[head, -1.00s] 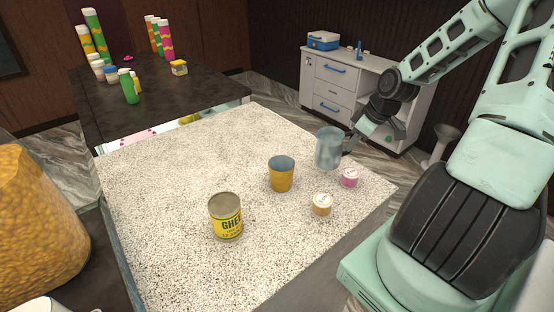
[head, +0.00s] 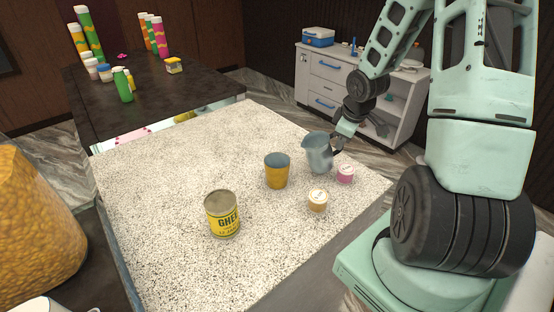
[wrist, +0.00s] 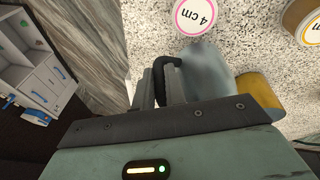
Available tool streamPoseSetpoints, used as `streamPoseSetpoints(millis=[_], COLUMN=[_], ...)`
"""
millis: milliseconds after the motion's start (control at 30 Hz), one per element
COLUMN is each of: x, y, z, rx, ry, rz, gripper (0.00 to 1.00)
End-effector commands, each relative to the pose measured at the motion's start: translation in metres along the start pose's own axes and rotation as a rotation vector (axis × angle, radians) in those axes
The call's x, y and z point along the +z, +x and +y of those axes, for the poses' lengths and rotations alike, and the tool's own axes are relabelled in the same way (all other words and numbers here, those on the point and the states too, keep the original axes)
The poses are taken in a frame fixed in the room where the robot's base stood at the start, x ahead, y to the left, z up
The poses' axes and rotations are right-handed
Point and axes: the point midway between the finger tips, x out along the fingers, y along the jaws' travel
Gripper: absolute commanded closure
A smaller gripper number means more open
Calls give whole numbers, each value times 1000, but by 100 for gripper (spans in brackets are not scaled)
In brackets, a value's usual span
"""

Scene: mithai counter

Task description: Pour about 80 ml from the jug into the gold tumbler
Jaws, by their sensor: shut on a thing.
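The grey-blue jug (head: 318,155) is at the right of the speckled counter, slightly tilted toward the gold tumbler. My gripper (head: 340,143) is shut on its dark handle, on the jug's right side. The wrist view shows the fingers (wrist: 153,88) at the black handle (wrist: 169,66), with the jug's body (wrist: 205,75) blurred beside them. The gold tumbler (head: 277,174) stands upright on the counter, just left of the jug and apart from it. It also shows in the wrist view (wrist: 260,92). The liquid inside either vessel cannot be made out.
A pink-labelled tub (head: 345,174) and an orange-labelled tub (head: 318,201) stand near the jug. A ghee tin (head: 222,214) stands at front left of the tumbler. The counter (head: 165,190) is clear to the left. A white cabinet (head: 325,78) is behind.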

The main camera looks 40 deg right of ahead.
Motion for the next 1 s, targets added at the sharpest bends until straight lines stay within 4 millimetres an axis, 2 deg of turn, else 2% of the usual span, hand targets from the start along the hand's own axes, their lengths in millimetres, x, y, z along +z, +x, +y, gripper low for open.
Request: streamPoseSetpoints(millis=[433,500,600,767,833,900,1000], x=[-16,-20,-26,-42,-51,-52,-54], y=[-18,-12,-16,-35,-50,-61,-67], z=[-9,-13,-18,-28,-31,-30,-30], rx=[107,141,185,285,357,383,404], ry=[-53,-70,-88,-129,-163,-167,-176], rz=[-84,-102,-135,-214,-274,-308,-331], gripper=[100,100,100,100,100,100,100])
